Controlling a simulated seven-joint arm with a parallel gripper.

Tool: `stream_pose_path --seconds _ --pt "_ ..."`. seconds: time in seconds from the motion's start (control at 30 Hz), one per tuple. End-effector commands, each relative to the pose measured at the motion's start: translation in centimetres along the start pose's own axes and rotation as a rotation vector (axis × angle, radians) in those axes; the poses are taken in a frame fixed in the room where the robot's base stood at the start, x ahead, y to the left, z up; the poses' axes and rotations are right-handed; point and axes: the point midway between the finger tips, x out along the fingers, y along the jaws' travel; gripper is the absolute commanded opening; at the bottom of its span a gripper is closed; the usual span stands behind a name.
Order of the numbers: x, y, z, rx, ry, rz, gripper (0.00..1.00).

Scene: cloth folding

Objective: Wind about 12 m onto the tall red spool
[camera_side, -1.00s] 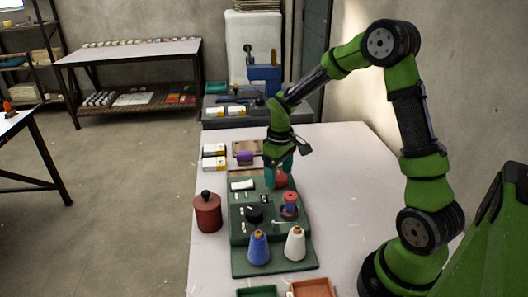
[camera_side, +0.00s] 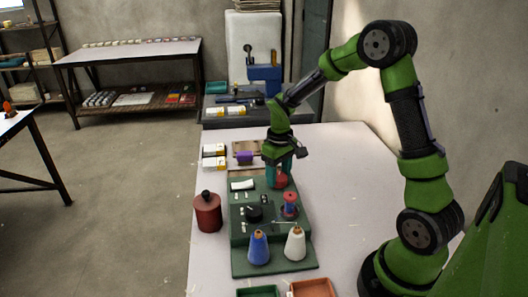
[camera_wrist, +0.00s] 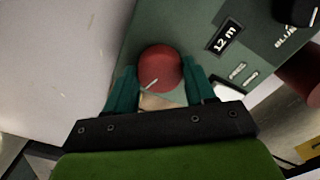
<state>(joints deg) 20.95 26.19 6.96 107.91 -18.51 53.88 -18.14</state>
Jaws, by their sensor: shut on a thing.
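My gripper (camera_wrist: 162,88) is shut on a round red knob (camera_wrist: 160,66) with a white pointer line, at the far end of the green winding machine (camera_side: 245,266). The knob also shows below my gripper in the side view (camera_side: 281,181). In the wrist view a display (camera_wrist: 224,39) beside the knob reads "12 m". A red spool (camera_side: 290,197) with blue around its middle stands upright on the machine, nearer the side camera. A blue thread cone (camera_side: 258,249) and a white thread cone (camera_side: 295,245) stand at the near end.
A black knob (camera_side: 254,214) sits on the machine; in the wrist view the label beside it (camera_wrist: 286,36) seems to read "BLUE". A dark red canister (camera_side: 207,213) stands left. Green (camera_side: 257,292) and orange (camera_side: 312,288) trays lie in front. The table's right side is clear.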

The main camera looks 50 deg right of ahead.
Motion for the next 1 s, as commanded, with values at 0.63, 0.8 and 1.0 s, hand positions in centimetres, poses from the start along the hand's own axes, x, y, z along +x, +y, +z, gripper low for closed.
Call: stream_pose_path --seconds 0.63,0.8,1.0 --pt "0.0 0.0 0.0 0.004 0.001 0.000 0.80" --pt "-0.8 0.0 -0.1 0.004 0.003 0.000 0.80" --pt "-4.5 0.1 -0.2 0.004 0.008 0.002 0.80"
